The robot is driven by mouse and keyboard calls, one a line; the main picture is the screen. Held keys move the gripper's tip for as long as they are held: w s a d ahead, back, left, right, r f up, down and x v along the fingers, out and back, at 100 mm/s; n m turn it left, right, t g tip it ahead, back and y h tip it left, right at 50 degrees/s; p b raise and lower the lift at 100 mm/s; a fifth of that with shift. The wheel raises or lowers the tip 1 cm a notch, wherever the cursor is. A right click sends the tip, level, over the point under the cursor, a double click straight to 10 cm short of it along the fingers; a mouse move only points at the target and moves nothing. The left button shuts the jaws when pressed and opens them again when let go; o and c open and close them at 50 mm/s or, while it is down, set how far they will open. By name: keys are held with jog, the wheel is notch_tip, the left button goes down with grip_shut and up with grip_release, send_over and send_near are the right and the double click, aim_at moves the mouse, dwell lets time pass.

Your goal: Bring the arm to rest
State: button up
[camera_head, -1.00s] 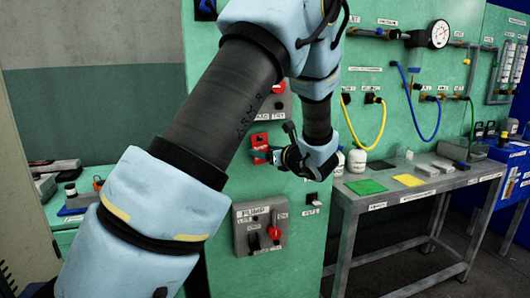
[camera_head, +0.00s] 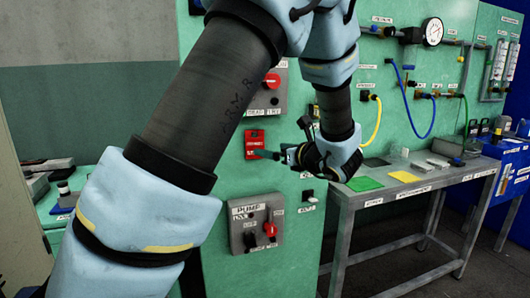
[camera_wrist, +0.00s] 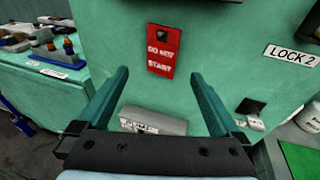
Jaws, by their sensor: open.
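My gripper (camera_head: 276,156) is in front of the green press panel (camera_head: 228,178). In the wrist view its two teal fingers (camera_wrist: 160,88) are spread apart with nothing between them. A red "DO NOT START" tag (camera_wrist: 163,50) is on the panel beyond the fingertips; it also shows in the head view (camera_head: 254,140), just up and left of the fingers. I cannot tell the exact gap between fingers and panel. My arm crosses the head view from lower left, over the top, and down to the gripper.
A grey pump switch box (camera_head: 256,228) is below the gripper. A grey bench (camera_head: 400,194) with green and yellow mats stands to the right. Hoses and a gauge (camera_head: 433,33) are above it. A left counter (camera_head: 50,212) holds small items. The "LOCK 2" label (camera_wrist: 290,54) is right of the tag.

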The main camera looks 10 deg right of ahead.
jog(key=s+a+f+n+g+h, duration=0.2)
jog(key=s+a+f+n+g, duration=0.1)
jog(key=a+n, duration=0.5)
jog(key=s+a+f+n+g+h+p, duration=0.1)
jog(key=s+a+n+g, duration=0.5)
jog(key=n, duration=0.6)
jog(key=s+a+f+n+g+h, duration=0.3)
jog(key=s+a+f+n, duration=0.3)
jog(key=a+n, duration=0.4)
jog(key=shift+s+a+n+g+p, duration=0.3)
jog(key=shift+s+g+p, duration=0.1)
jog(key=shift+s+g, duration=0.4)
jog(key=shift+f, duration=0.1)
dwell(2.3)
